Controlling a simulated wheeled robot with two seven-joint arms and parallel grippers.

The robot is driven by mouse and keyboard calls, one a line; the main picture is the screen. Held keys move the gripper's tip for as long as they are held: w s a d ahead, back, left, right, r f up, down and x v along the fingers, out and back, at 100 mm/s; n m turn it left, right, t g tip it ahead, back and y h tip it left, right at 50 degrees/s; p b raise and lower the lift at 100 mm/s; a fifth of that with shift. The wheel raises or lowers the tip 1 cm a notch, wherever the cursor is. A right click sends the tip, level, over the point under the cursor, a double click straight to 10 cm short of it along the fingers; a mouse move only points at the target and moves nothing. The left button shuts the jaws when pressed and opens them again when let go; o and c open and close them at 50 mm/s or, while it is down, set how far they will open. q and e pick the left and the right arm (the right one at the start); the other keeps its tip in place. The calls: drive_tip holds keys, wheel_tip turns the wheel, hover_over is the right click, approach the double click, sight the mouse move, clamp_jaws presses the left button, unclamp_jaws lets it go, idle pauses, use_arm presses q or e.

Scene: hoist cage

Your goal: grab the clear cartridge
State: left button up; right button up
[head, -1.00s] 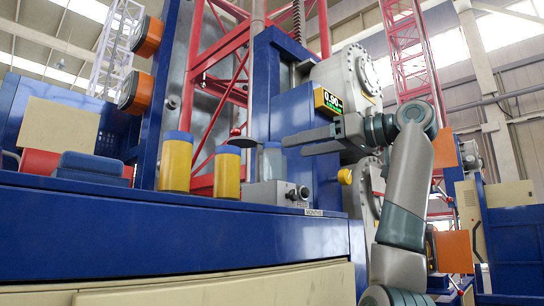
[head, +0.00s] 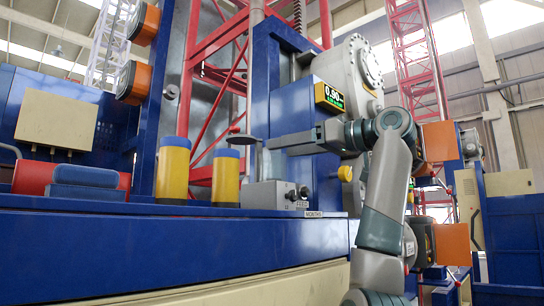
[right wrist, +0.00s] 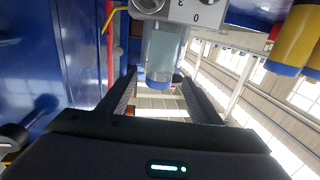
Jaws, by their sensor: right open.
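The clear cartridge, a see-through cylinder with a blue cap, shows in the right wrist view (right wrist: 163,48). It stands between the two fingers of my open right gripper (right wrist: 158,80), with a gap visible on each side. In the head view the right gripper (head: 272,143) reaches in from the right at the height of the cartridge's upper part. My left gripper is not in view.
Two yellow cartridges with blue caps, a taller one (head: 173,170) and a shorter one (head: 226,178), stand left on the blue ledge (head: 120,235). A grey control box (head: 275,194) with knobs sits close by the clear cartridge. A blue column with a lit display (head: 329,97) rises behind.

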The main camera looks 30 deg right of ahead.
drive_tip(key=shift+p+x, duration=0.6)
drive_tip(key=shift+x, duration=0.75)
drive_tip(key=shift+s+d, duration=0.1)
drive_tip(key=c, duration=1.1)
